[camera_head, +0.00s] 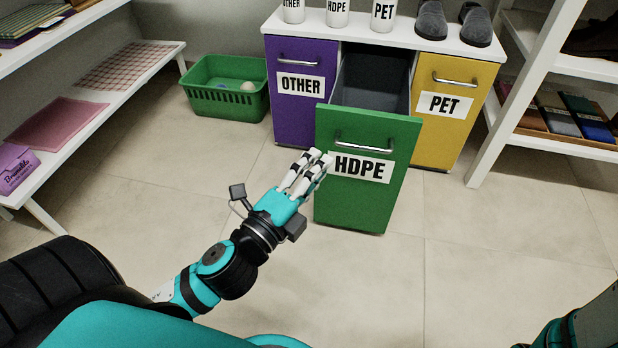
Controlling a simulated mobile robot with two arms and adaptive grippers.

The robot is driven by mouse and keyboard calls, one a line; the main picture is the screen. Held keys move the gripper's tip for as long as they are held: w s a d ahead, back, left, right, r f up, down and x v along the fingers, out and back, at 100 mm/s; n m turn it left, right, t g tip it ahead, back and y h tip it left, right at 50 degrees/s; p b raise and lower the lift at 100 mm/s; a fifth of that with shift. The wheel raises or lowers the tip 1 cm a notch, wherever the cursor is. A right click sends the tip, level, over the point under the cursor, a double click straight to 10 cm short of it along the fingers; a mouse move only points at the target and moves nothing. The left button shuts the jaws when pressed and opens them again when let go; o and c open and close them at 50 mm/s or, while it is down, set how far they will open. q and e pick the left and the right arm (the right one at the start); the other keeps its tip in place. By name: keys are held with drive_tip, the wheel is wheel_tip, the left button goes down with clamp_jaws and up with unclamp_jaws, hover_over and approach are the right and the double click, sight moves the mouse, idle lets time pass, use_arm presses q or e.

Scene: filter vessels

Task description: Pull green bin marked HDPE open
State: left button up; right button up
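The green bin marked HDPE (362,205) is a drawer-like bin between a purple one and a yellow one. It stands pulled out, and its dark grey inside shows behind the front panel. Its metal handle (363,147) runs across the front above the white HDPE label. My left gripper (314,166) is in front of the panel's left edge, left of the handle and overlapping the label's left end in view. It appears to be off the handle. Its fingers lie close together, and their gap is hard to judge. My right gripper is out of view.
The purple OTHER bin (300,118) and yellow PET bin (452,125) are closed. White containers and grey shoes (432,20) stand on the white top (394,38). A green basket (226,103) sits left. Shelves flank both sides. The tiled floor (370,285) in front is clear.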

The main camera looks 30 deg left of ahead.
use_arm(q)
drive_tip(key=shift+s+a+f, duration=0.1)
drive_tip(key=shift+s, duration=0.75)
